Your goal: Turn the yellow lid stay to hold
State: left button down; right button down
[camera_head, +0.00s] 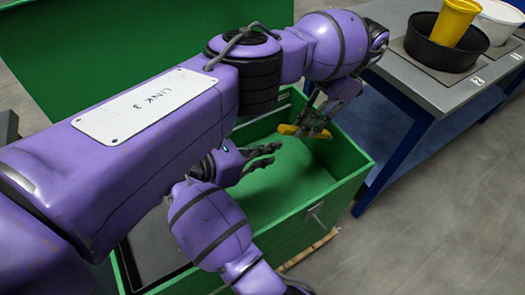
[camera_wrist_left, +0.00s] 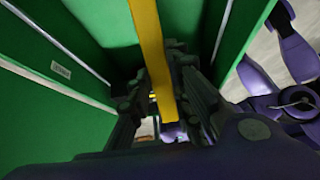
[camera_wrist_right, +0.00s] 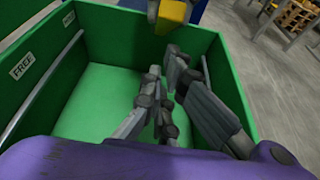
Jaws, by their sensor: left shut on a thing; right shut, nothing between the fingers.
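The yellow lid stay (camera_head: 289,129) is a short bar at the far inner side of the green box (camera_head: 352,183). It runs between my left fingers in the left wrist view (camera_wrist_left: 148,40), and part of it shows at the top of the right wrist view (camera_wrist_right: 176,11). My left gripper (camera_head: 312,122) is shut on the stay and hides part of it. My right gripper (camera_head: 278,155) is shut and empty over the box's open interior, apart from the stay; its fingers also show in the right wrist view (camera_wrist_right: 165,70).
The green lid (camera_head: 130,30) stands raised behind the box. A "FREE" label (camera_wrist_right: 22,65) is on a green wall. At right, a grey table (camera_head: 400,62) with blue legs holds a black bowl (camera_head: 432,50), a yellow cup (camera_head: 455,20) and a white bucket (camera_head: 500,22).

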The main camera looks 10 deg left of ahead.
jog(key=x, duration=0.6)
pick_arm(q)
jog(key=shift+f, duration=0.15)
pick_arm(e)
jog(key=shift+w+d+r, duration=0.15)
jog(key=shift+w+r, duration=0.05)
jog(key=shift+r, duration=0.3)
jog(key=shift+w+d+r, duration=0.15)
jog(key=shift+w+r, duration=0.1)
jog(key=shift+r, duration=0.25)
pick_arm(q)
jog(key=c, duration=1.6)
grip_release()
pick_arm(e)
jog(key=shift+s+f, duration=0.1)
